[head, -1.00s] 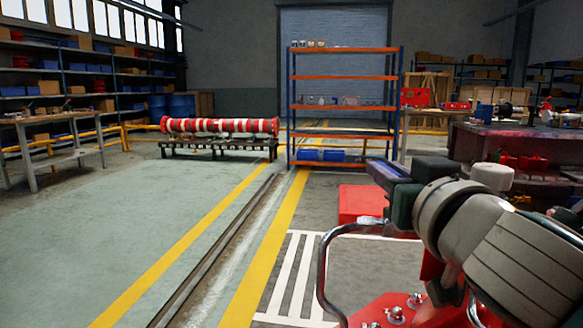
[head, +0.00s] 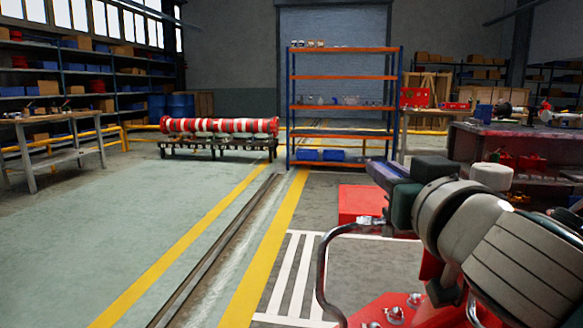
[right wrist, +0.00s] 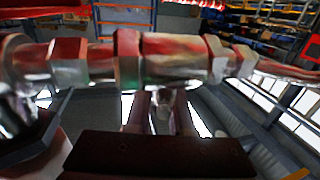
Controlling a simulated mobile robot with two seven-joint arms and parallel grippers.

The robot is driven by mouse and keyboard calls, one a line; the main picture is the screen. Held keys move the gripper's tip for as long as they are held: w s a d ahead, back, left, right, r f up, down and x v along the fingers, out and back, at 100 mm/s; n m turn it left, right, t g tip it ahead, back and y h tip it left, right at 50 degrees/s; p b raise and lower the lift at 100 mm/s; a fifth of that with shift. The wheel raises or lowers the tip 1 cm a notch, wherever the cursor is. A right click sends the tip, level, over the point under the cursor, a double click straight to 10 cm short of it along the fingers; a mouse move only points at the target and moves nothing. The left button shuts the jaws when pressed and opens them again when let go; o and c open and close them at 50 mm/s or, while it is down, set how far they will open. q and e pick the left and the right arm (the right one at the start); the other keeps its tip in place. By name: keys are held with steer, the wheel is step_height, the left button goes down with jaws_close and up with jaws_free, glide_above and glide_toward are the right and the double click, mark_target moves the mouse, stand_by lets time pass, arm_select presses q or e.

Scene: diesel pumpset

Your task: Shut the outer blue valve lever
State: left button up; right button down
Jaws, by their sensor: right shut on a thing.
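My right gripper (head: 388,184) reaches in from the right in the head view, its jaws closed around a narrow bluish bar that looks like the blue valve lever (head: 382,172). Most of the lever is hidden by the jaws. In the right wrist view, the dark gripper body (right wrist: 160,155) fills the bottom, just below a metal pipe with hex fittings (right wrist: 175,62) that runs across the picture. The lever does not show clearly there. My left gripper is not in view.
A bent silver pipe (head: 321,275) rises from a red plate with bolts (head: 398,302) below my right arm. A red box (head: 358,203) stands behind it. An orange and blue rack (head: 343,136) is farther back. The floor at left is clear.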

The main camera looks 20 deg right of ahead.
steer(key=m+h+b, duration=0.1)
steer(key=d+m+g+h+b, duration=0.1)
steer(key=h, duration=0.1)
steer(key=shift+s+h+b, duration=0.2)
steer(key=shift+h+b, duration=0.1)
steer(key=shift+b, duration=0.1)
steer(key=shift+d+m+g, duration=0.1)
steer(key=shift+m+g, duration=0.2)
steer(key=c, duration=0.8)
jaws_free()
